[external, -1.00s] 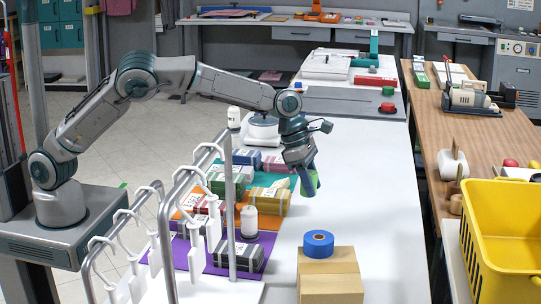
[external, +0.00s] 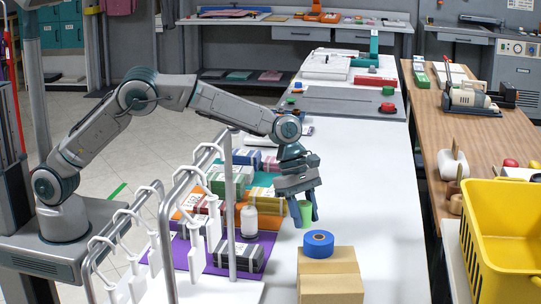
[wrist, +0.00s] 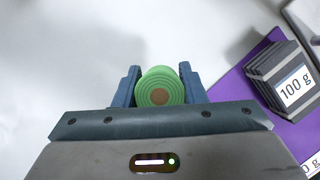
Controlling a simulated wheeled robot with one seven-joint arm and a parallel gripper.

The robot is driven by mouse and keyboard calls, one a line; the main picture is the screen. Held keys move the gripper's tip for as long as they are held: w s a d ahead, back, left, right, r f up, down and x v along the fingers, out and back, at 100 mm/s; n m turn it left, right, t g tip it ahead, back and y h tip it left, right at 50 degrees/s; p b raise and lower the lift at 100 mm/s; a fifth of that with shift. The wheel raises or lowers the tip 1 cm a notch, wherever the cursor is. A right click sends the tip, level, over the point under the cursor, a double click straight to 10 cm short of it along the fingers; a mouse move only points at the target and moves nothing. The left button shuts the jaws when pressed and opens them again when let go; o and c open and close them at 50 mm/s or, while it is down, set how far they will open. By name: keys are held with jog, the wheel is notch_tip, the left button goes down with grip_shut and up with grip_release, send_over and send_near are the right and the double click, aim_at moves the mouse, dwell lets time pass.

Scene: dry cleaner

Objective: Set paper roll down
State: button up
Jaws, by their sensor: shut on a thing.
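The paper roll (external: 306,214) is green and hangs roughly upright between the fingers of my gripper (external: 304,208). In the wrist view the roll (wrist: 160,82) shows its round ringed end with a brown core, with a dark blue finger on each side. My gripper is shut on it and points down over the white table (external: 365,190), behind the cardboard box. I cannot tell whether the roll's lower end touches the table.
A blue tape roll (external: 318,240) lies on a cardboard box (external: 330,272) just in front of my gripper. Stacked packets on coloured mats and a white bottle (external: 249,222) stand to the left, beside a metal rack (external: 231,200). The table to the right is clear.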

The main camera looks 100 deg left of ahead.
jog(key=shift+w+a+f, duration=0.4)
jog(key=shift+a+f, duration=0.1)
jog(key=shift+a, duration=0.15)
jog(key=shift+f, duration=1.95)
jog(key=shift+f, duration=0.1)
jog(key=o, duration=1)
